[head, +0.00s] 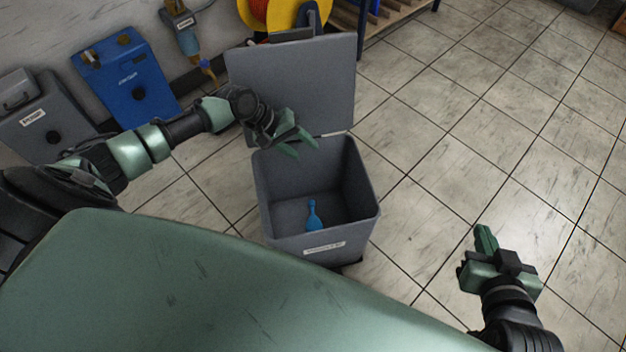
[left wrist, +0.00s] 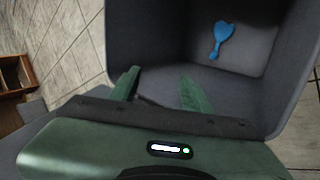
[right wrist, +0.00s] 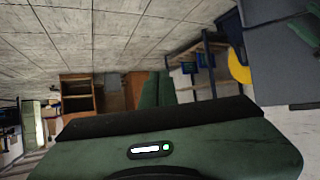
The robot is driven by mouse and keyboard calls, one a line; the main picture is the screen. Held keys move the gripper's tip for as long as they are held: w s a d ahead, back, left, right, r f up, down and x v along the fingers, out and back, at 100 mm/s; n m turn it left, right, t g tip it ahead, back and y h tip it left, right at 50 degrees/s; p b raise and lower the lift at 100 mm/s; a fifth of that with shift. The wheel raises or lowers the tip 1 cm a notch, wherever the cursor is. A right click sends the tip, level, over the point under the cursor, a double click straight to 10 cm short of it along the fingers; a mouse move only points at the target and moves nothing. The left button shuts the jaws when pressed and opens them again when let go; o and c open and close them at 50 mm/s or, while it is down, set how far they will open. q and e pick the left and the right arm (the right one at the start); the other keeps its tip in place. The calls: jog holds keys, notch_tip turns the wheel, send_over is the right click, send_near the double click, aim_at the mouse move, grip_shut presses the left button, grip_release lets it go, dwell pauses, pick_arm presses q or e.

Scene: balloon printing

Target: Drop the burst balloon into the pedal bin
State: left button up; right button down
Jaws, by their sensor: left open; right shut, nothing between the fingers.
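The burst balloon (head: 313,217) is a small flat blue piece lying on the floor of the grey pedal bin (head: 368,190). It also shows inside the bin in the left wrist view (left wrist: 221,38). The bin's lid (head: 300,88) stands upright, open at the back. My left gripper (head: 302,150) is open and empty above the bin's back left part, apart from the balloon; its two green fingers show spread in the left wrist view (left wrist: 160,88). My right gripper (head: 484,238) is shut and empty, out over the floor to the right of the bin.
A blue box (head: 125,80) and a grey box (head: 45,115) stand by the wall at the left. A yellow reel (head: 258,15) and a shelf rack (head: 395,22) are behind the lid. The tiled floor (head: 460,130) to the right is clear.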

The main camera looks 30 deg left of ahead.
pick_arm(q)
jog(key=p+v, duration=0.2)
jog(key=v, duration=0.4)
jog(key=shift+a+r, duration=0.15)
jog(key=shift+r, duration=0.15)
pick_arm(e)
jog(key=s+d+f+g+h, duration=0.1)
jog(key=s+d+f+g, duration=0.2)
jog(key=s+f+g, duration=0.3)
jog(key=s, duration=0.4)
jog(key=shift+d+f+h, duration=0.3)
pick_arm(q)
jog(key=shift+s, duration=0.1)
